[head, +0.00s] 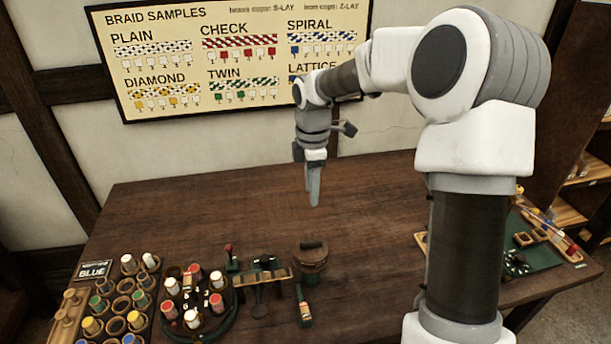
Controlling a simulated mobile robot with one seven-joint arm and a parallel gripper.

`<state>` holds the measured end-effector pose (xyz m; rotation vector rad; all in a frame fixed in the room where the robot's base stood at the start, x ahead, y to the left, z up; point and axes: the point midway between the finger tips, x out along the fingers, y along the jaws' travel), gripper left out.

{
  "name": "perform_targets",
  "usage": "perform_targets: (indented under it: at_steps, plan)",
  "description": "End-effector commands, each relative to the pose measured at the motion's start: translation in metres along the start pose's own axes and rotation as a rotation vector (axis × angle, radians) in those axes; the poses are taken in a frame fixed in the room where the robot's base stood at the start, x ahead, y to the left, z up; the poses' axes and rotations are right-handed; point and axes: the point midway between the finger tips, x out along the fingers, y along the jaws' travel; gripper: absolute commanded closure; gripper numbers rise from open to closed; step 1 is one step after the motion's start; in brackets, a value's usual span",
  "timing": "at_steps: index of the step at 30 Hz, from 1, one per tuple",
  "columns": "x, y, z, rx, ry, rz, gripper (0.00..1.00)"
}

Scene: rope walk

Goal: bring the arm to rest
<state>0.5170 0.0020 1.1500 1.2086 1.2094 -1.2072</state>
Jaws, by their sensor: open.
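My gripper (313,190) hangs from my bent arm above the back middle of the wooden table (355,215), with its fingers pointing down. It touches nothing that I can see, and nothing shows between its fingers. From this angle the fingers overlap, so the gap between them is hard to see. My forearm reaches left from the large joint at the upper right.
A wooden rack of coloured bobbins (118,300) stands at the front left beside a "BLUE" sign (93,269). A round braiding stand (205,328), a lidded pot (313,257) and a small brush-like tool (304,308) stand nearby. A green tray (545,257) lies right. The table's back middle is clear.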

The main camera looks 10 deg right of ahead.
Motion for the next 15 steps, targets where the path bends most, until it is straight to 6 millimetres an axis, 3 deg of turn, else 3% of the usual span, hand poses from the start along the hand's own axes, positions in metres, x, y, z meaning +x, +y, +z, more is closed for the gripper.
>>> perform_targets:
  at_steps: [4, 8, 15]
  plan:
    - [-0.002, -0.001, -0.001, 0.007, -0.004, 0.004, 0.51]
    - [-0.017, -0.012, -0.004, 0.066, -0.03, 0.03, 0.51]
    - [-0.066, -0.058, -0.013, 0.329, -0.085, 0.147, 0.51]
